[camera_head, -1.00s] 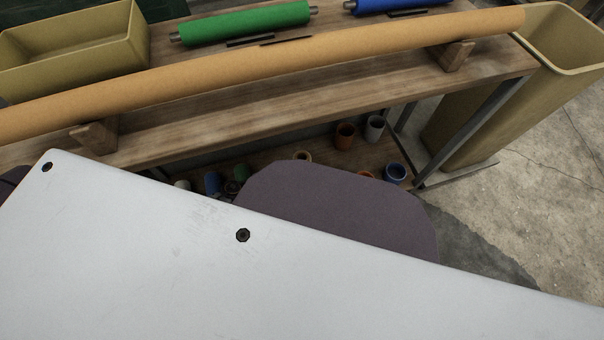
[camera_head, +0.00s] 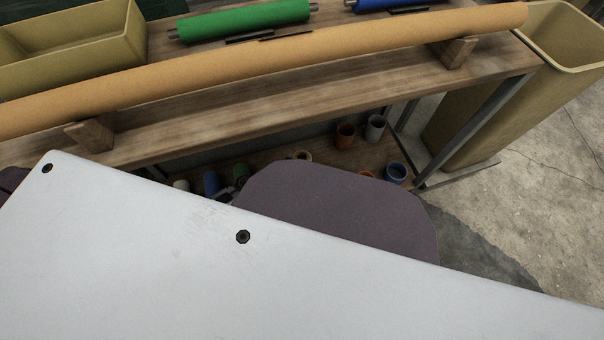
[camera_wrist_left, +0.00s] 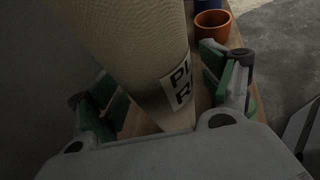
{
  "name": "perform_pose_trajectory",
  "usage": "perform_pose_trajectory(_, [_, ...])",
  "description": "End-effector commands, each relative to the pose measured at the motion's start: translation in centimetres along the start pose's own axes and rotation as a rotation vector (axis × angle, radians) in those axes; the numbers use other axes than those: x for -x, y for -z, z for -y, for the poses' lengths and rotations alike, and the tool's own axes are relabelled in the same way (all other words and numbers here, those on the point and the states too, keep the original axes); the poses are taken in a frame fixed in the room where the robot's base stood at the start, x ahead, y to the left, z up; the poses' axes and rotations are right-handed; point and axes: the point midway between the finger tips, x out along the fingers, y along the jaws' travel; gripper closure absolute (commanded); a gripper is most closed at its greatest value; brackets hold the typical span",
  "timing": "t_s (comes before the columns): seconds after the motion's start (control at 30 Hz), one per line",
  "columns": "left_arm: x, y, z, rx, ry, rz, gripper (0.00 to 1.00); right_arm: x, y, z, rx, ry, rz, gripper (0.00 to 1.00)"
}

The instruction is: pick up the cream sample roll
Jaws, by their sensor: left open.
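The cream sample roll (camera_wrist_left: 125,45) fills the upper middle of the left wrist view, with a white label with black letters (camera_wrist_left: 181,84) on its lower right side. My left gripper (camera_wrist_left: 165,100) is open, with one green-padded finger on each side of the roll. I cannot tell whether either finger touches it. In the head view I cannot clearly make out the left gripper or this roll; my own body covers much of the lower picture. My right gripper is in neither view.
An orange cup-shaped roll (camera_wrist_left: 212,25) stands close beyond the right finger. In the head view, several small rolls, one blue (camera_head: 396,172), stand on the lower shelf under the wooden bench (camera_head: 270,115). A long tan roll (camera_head: 260,58) lies above. A tall bin (camera_head: 470,125) stands right.

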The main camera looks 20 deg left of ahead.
Motion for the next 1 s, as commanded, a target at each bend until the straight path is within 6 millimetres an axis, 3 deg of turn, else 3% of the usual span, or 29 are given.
perform_pose_trajectory(0.6, [-0.65, -0.07, 0.00, 0.000, 0.000, 0.001, 0.20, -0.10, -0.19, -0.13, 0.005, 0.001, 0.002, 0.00])
perform_pose_trajectory(1.0, [-0.64, -0.07, 0.01, 0.000, 0.000, 0.001, 0.70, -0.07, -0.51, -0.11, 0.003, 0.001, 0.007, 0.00])
